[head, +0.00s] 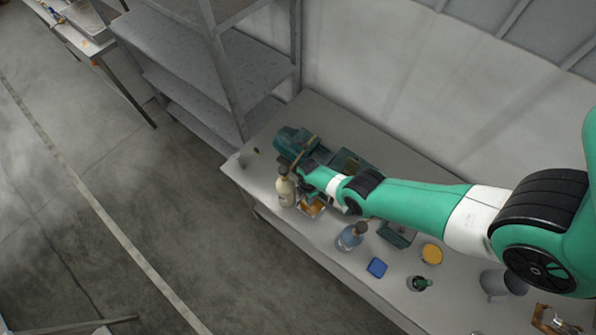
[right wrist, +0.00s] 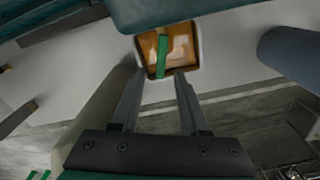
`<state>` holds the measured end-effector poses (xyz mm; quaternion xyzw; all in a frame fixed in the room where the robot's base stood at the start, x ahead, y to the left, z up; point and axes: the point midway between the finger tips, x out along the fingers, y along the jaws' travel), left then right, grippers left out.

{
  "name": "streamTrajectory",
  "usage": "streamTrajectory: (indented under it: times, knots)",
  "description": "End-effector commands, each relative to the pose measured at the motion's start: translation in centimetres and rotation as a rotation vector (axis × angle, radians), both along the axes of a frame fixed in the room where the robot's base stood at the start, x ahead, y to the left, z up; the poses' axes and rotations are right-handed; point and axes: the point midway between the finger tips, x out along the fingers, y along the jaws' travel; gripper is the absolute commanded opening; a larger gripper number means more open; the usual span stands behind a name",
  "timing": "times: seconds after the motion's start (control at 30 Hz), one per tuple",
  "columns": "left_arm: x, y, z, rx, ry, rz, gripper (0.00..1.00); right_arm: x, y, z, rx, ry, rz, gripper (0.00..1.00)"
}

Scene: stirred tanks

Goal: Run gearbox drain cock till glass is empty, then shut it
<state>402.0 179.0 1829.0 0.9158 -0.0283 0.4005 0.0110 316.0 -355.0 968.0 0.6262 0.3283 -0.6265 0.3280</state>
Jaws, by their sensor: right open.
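The teal gearbox unit (head: 293,143) stands on the bench, partly hidden by my right arm; a teal casing (right wrist: 190,12) crosses the top of the right wrist view. A tray of amber liquid (head: 312,208) lies at its front, and the tray also shows in the wrist view (right wrist: 193,40). A thin green bar (right wrist: 162,55) shows over the tray; I cannot tell whether it is the drain cock's lever. My right gripper (right wrist: 158,76) is open and empty, its fingertips apart near the bar's lower end. The glass and its level cannot be made out. My left gripper is out of view.
A blue pad (head: 376,267), a yellow-topped tin (head: 432,253) and a grey jug (head: 494,284) lie farther right. Metal shelving (head: 228,70) rises behind left.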

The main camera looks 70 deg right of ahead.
Motion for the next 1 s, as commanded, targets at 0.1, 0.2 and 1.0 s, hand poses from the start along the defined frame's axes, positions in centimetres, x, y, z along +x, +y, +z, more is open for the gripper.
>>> streamTrajectory:
  times: [0.1, 0.2, 1.0]
  knots:
    - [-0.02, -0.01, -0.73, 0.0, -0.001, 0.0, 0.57, 0.03, -0.03, -0.73, -0.001, -0.001, -0.001, 0.45]
    - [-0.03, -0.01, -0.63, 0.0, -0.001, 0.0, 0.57, 0.03, -0.03, -0.64, -0.001, -0.001, 0.0, 0.45]
    - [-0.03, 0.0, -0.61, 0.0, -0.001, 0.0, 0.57, 0.09, -0.03, -0.58, -0.001, -0.001, -0.008, 0.0]
